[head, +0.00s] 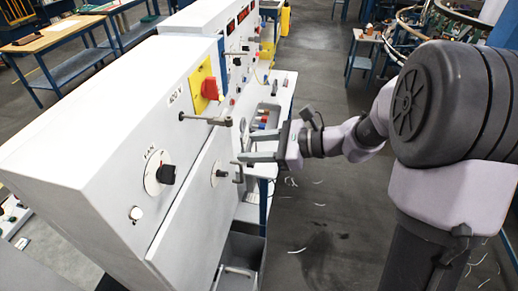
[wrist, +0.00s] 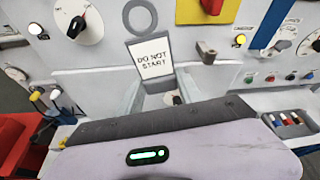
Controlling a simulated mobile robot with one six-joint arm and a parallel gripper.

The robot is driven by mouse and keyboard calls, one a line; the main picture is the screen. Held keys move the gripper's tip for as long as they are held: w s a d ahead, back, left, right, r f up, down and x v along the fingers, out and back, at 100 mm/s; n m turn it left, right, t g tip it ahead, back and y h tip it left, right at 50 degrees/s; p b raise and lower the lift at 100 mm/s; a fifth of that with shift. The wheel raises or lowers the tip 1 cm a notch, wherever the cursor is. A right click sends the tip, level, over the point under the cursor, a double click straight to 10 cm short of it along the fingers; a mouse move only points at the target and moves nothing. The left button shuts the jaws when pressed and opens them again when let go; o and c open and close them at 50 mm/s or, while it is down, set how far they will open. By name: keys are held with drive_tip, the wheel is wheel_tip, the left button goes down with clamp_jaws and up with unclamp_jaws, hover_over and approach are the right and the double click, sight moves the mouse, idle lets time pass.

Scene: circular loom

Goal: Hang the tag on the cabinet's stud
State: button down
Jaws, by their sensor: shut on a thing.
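The tag (wrist: 152,58) is a white plate reading "DO NOT START" with a dark frame and a grey ring (wrist: 140,33) on top. It stands upright in the wrist view, ring uppermost. My gripper (head: 246,160) is shut on its lower part, with the fingers reaching toward the cabinet front. The stud (head: 207,119) juts from the cabinet (head: 125,125) below the yellow plate. In the wrist view the stud (wrist: 207,53) lies right of the tag and lower than the ring. Ring and stud are apart. In the head view the tag is hard to make out.
A red switch on a yellow plate (wrist: 190,12) sits just above the stud. A FAN knob (head: 160,172) and a white button (head: 136,213) are on the cabinet face. Coloured plugs (wrist: 290,120) lie lower right. The aisle floor (head: 320,215) is open.

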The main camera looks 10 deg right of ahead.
drive_tip(key=a, duration=0.2)
drive_tip(key=w+a, duration=0.1)
drive_tip(key=a, duration=0.1)
drive_tip(key=shift+w+a, duration=0.2)
drive_tip(key=shift+a, duration=0.1)
drive_tip(key=shift+r, duration=0.25)
drive_tip(key=shift+a, duration=0.15)
drive_tip(key=shift+w+a, duration=0.35)
drive_tip(key=shift+a, duration=0.55)
idle(0.4)
drive_tip(key=shift+w+a+f, duration=0.1)
drive_tip(key=shift+a, duration=0.05)
drive_tip(key=shift+f+b, duration=0.15)
drive_tip(key=shift+b, duration=0.25)
